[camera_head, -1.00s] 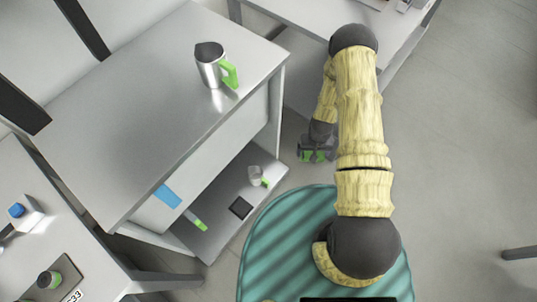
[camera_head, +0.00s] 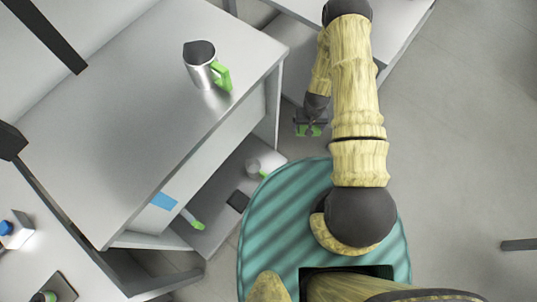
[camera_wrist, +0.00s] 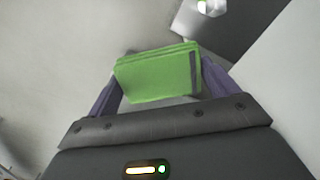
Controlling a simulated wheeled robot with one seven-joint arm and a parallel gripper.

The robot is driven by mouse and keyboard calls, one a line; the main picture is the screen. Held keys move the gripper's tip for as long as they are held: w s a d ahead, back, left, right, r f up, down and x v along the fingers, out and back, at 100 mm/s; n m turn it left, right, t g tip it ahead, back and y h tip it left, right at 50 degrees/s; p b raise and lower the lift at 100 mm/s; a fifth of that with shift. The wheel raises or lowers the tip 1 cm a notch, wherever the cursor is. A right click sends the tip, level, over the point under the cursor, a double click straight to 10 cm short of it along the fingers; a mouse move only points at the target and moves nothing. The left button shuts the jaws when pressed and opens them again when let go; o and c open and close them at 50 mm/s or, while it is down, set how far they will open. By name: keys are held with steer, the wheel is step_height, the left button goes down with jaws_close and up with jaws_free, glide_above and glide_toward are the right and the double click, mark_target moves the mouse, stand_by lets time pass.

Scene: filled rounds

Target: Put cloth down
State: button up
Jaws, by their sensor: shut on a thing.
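A folded green cloth (camera_wrist: 152,78) is held between the two purple fingers of my gripper (camera_wrist: 160,88) in the wrist view. The fingers press on its left and right ends. In the head view my gripper (camera_head: 311,124) hangs low beside the right end of the grey cabinet. Only a little green of the cloth (camera_head: 310,131) shows below it there. The cloth is in the air, above the floor in the head view; its exact height I cannot tell.
A steel jug (camera_head: 199,66) with a green handle stands on the cabinet top (camera_head: 130,110). The cabinet's lower shelf (camera_head: 207,229) holds a small cup (camera_head: 253,168), a dark square (camera_head: 238,201) and a green-tipped item (camera_head: 193,220). Open floor (camera_head: 460,150) lies to the right.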

steer(key=s+a+f+b, duration=0.4)
steer(key=a+f+b, duration=0.1)
steer(key=f+b, duration=0.9)
steer(key=s+a+f+n+b, duration=0.1)
steer(key=s+a+f+b, duration=0.2)
steer(key=f+b, duration=1.1)
steer(key=s+a+f+b, duration=0.4)
steer(key=a+f+b, duration=0.4)
steer(key=f+b, duration=0.5)
steer(key=shift+s+a+f+b, duration=0.35)
steer(key=shift+f+b, duration=0.05)
steer(key=shift+f, duration=0.5)
steer(key=w+d+b, duration=0.1)
steer(key=w+b, duration=0.7)
steer(key=w, duration=1.1)
steer(key=f+b, duration=0.1)
steer(key=f, duration=0.1)
steer(key=f+b, duration=0.1)
steer(key=f, duration=0.1)
steer(key=f+b, duration=0.1)
steer(key=f, duration=0.1)
steer(key=shift+w+d+f, duration=0.1)
steer(key=shift+w+d, duration=0.1)
steer(key=shift+w, duration=0.1)
steer(key=shift+f, duration=0.25)
